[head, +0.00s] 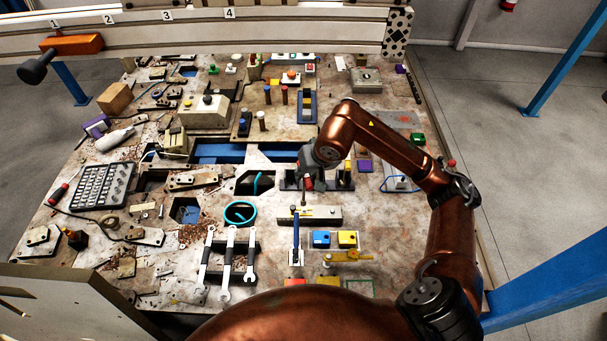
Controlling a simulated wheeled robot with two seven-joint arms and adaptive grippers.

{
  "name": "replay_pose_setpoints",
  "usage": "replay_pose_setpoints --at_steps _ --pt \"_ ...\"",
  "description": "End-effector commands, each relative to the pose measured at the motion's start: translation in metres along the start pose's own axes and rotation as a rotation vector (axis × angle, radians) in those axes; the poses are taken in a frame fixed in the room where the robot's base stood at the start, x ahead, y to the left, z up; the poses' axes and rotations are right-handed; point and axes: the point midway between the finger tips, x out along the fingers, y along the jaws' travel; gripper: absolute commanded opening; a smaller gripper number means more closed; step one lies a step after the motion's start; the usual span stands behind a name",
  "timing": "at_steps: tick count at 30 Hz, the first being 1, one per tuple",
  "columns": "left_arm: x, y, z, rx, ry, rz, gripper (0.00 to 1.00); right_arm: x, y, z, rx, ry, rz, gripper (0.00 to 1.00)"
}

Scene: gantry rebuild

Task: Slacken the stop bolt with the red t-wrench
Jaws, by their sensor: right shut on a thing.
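My right gripper (306,172) points down over the front middle of the bench, with its arm reaching in from the right. It is shut on the red t-wrench (308,184), of which only a little red shows at the fingers. A thin dark shaft runs down below it towards a pale metal block (325,214). The stop bolt cannot be made out clearly; the shaft's lower end is at the block, and I cannot tell whether it is seated on a bolt. My left gripper is not in view.
A black fixture (344,180) stands just right of the gripper. A blue-handled tool (296,232) lies in front of the block, beside blue and yellow blocks (347,239). A spanner rack (229,262) and teal ring (240,213) are to the left. A white gantry beam (270,36) crosses the back.

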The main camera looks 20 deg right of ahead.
Motion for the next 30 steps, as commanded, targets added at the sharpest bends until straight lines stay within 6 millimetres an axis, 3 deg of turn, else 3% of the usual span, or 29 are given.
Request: replay_pose_setpoints --at_steps 9,19,30 --pt "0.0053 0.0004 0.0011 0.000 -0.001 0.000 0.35 -0.0014 -0.0005 -0.0001 0.307 0.061 0.126 0.00" --pt "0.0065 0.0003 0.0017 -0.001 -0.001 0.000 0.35 -0.0017 -0.0006 0.0007 0.478 0.090 0.195 0.00" --pt "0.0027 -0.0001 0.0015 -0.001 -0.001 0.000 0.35 -0.0042 -0.0002 0.0019 0.897 0.165 0.369 0.00"
